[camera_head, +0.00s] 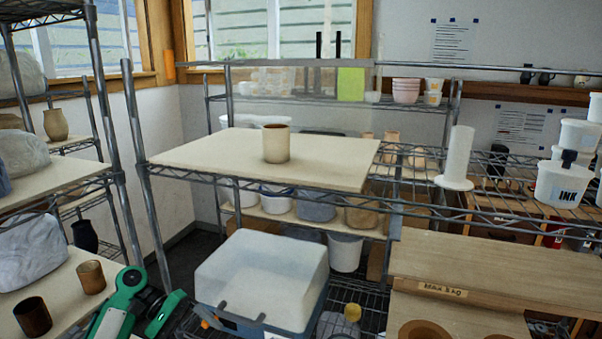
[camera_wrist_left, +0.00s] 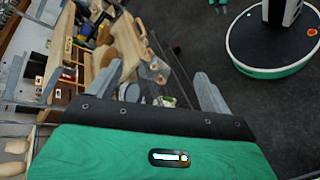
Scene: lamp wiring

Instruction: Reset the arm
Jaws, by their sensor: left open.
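My left arm (camera_head: 128,306) shows as green and dark links at the bottom left of the head view, low beside the left shelf. Its fingertips cannot be made out there. In the left wrist view my left gripper (camera_wrist_left: 157,85) is open, with its two grey fingers apart and nothing held between them. It points over shelving and dark floor. My right gripper is in neither view.
A brown-rimmed cup (camera_head: 276,144) stands on a pale board (camera_head: 200,156) on the wire rack. Two brown cups (camera_head: 91,277) (camera_head: 33,317) stand on the left shelf near my arm. A white-lidded bin (camera_head: 262,272) sits right of it. A white cylinder (camera_head: 458,158) stands farther right.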

